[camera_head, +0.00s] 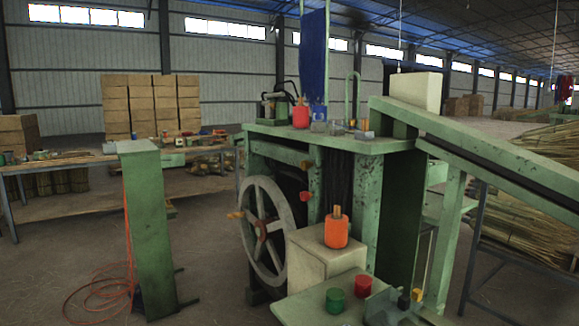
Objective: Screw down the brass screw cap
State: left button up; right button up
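No brass screw cap can be made out for certain at this size. An orange container (337,232) with a tan-gold top (337,211) stands upright on a pale block (325,258) at the front of the green machine (395,165). A small yellow-gold piece (417,295) shows at the bottom right, beside a grey fixture (385,308). Another small tan-gold upright piece (365,124) is on the machine's top. Whether any of these is the cap, and how tight it sits, I cannot tell. Neither of my grippers is in view.
A green cup (335,300) and a red cup (361,286) stand on the green front shelf (300,308). A spoked wheel (264,230) is on the machine's left side. A green post (148,230) and orange hose (105,285) are at left. Open floor lies between.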

aim_at(305, 165)
jog(key=i+j, duration=0.3)
jog(key=i+j+u, duration=0.1)
jog(key=i+j, duration=0.25)
jog(key=j, duration=0.2)
